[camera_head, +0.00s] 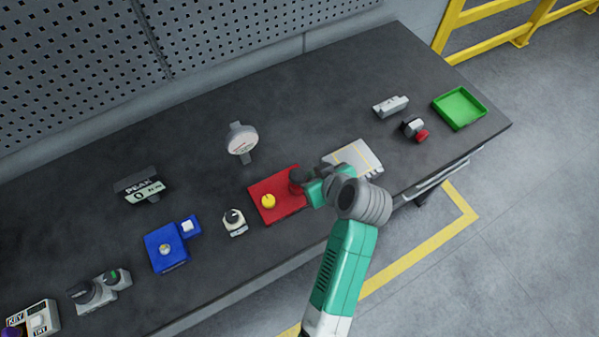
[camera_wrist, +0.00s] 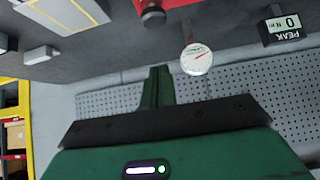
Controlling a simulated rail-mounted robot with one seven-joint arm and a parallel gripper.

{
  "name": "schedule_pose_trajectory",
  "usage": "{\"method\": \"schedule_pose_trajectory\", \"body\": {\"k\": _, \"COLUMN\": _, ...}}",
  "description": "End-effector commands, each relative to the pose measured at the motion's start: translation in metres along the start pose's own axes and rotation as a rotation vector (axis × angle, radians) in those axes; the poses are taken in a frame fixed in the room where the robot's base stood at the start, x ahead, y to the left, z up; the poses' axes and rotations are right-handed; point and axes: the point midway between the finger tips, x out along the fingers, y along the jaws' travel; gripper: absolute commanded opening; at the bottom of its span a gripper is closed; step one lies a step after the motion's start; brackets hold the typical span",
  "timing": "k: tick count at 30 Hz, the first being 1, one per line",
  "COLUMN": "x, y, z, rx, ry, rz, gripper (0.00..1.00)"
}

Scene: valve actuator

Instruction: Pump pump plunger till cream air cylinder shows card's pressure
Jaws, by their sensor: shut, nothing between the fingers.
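A red block (camera_head: 277,203) on the bench carries a yellow round knob (camera_head: 268,201) and a dark round post (camera_head: 297,178), which may be the pump plunger. The block (camera_wrist: 180,12) and post (camera_wrist: 152,14) also show at the top of the wrist view. A round white dial gauge (camera_head: 241,139) with a red needle stands behind the block; it also shows in the wrist view (camera_wrist: 196,59). A small cream unit with a black knob (camera_head: 235,221) sits left of the block. My gripper (camera_wrist: 157,86) is shut and empty, close beside the post; contact cannot be told. No card can be identified surely.
A pale plate with yellow lines (camera_head: 354,158) lies right of the red block. A PEAK display (camera_head: 142,188) and a blue block (camera_head: 167,250) are at left. A green tray (camera_head: 459,107) and a red-knobbed part (camera_head: 414,129) are at right. A perforated wall backs the bench.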

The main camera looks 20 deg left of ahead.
Motion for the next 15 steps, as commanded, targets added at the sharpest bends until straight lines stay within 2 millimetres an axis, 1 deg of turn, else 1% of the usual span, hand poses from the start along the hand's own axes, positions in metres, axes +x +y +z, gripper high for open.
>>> {"method": "schedule_pose_trajectory", "body": {"k": 5, "x": 0.031, "y": -0.001, "z": -0.001, "rx": -0.001, "ry": -0.002, "rz": -0.002, "gripper": 0.0}}
{"method": "schedule_pose_trajectory", "body": {"k": 9, "x": 0.062, "y": -0.001, "z": 0.0, "rx": -0.001, "ry": -0.003, "rz": -0.003, "gripper": 0.0}}
{"method": "schedule_pose_trajectory", "body": {"k": 14, "x": 0.096, "y": 0.0, "z": 0.0, "rx": -0.002, "ry": -0.002, "rz": -0.001, "gripper": 0.0}}
{"method": "schedule_pose_trajectory", "body": {"k": 15, "x": 0.101, "y": 0.0, "z": 0.005, "rx": 0.002, "ry": -0.003, "rz": 0.0, "gripper": 0.0}}
